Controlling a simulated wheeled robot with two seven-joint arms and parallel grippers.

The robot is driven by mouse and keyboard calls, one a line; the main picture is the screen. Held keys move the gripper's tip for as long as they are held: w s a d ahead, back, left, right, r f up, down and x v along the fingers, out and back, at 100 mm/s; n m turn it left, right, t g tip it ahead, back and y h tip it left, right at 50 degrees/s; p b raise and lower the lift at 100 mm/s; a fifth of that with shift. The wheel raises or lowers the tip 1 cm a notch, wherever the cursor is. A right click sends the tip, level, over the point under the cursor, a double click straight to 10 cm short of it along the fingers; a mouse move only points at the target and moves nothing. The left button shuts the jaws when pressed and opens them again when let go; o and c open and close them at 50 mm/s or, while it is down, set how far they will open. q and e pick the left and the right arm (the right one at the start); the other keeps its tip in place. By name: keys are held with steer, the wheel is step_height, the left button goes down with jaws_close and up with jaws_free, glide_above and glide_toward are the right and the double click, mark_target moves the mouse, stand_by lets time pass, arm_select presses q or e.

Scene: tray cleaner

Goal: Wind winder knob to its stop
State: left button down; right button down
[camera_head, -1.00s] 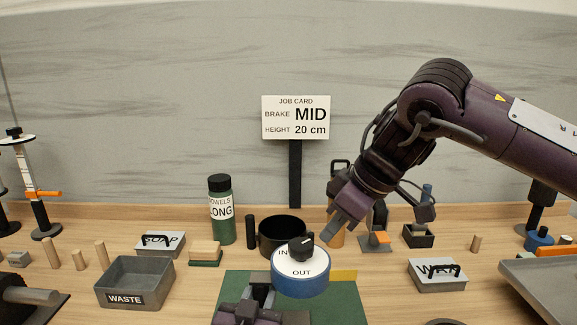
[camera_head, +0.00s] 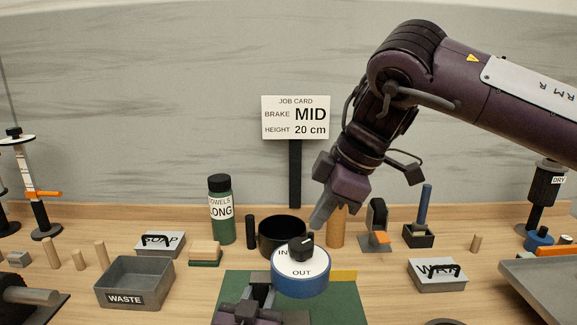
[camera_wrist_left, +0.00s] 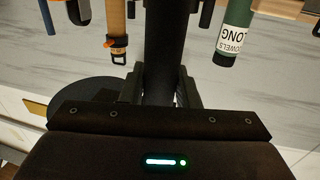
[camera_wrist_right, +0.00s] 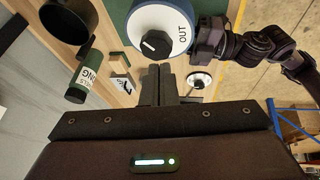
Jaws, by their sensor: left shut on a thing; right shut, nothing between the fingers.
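The winder (camera_head: 301,284) is a blue drum with a white top marked IN and OUT, above the green mat. Its black knob (camera_head: 301,247) sits on top; the right wrist view shows the knob (camera_wrist_right: 155,44) with a pale pointer line. My left gripper (camera_head: 262,294) is shut on the winder from its near side; the left wrist view shows a dark upright part (camera_wrist_left: 164,50) between the fingers. My right gripper (camera_head: 317,220) is shut and empty, just above the knob and apart from it. Its closed fingertips (camera_wrist_right: 160,72) point toward the drum.
A black cup (camera_head: 268,240) stands behind the winder, with a tan cylinder (camera_head: 336,228) to its right. The green towels bottle (camera_head: 222,227) and grey waste bin (camera_head: 114,274) are left. A job card (camera_head: 296,131) reads MID, 20 cm.

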mark_target(301, 248)
steer(key=shift+s+a+f+n+g+h, duration=0.1)
steer(key=shift+s+f+n+g+h, duration=0.2)
steer(key=shift+f+n, duration=1.25)
steer(key=shift+s+d+f+n+t+h, duration=0.15)
steer(key=shift+f+n+h, duration=0.2)
steer(key=shift+n, duration=2.3)
steer(key=shift+s+a+f+n+g+h, duration=0.25)
steer(key=shift+f+n, duration=0.65)
steer(key=shift+n, duration=1.2)
steer(key=shift+w, duration=0.25)
steer(key=shift+w+d, duration=0.25)
steer(key=shift+d, duration=0.05)
steer(key=shift+w+d, duration=0.15)
steer(key=shift+w, duration=0.05)
steer(key=shift+w+d, duration=0.2)
steer(key=shift+w, duration=0.25)
steer(key=shift+w, duration=0.3)
steer(key=shift+d, duration=0.15)
